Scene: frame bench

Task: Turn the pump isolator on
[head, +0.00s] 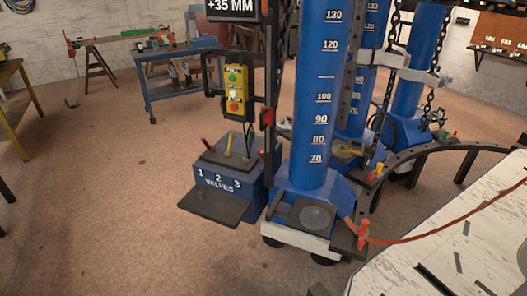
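No part is clearly labelled as the pump isolator. A small red fitting (268,117) sits on the dark upright post beside the big blue cylinder, and I cannot tell whether it is the isolator or how it is set. A yellow button box (236,88) with several coloured buttons hangs left of the post. Below it stands a blue valve box (220,188) marked "1 2 3 VALVES". A red lever (206,143), a yellow lever (228,145) and a third, darker lever (247,140) rise from its top. Neither of my grippers is in view.
Blue cylinders with number scales (318,90) stand in the middle, with chains hanging. A red hose (430,236) runs right from a red fitting over a pale bench (450,250). A blue workbench (180,90) is at the back left. The floor at front left is clear.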

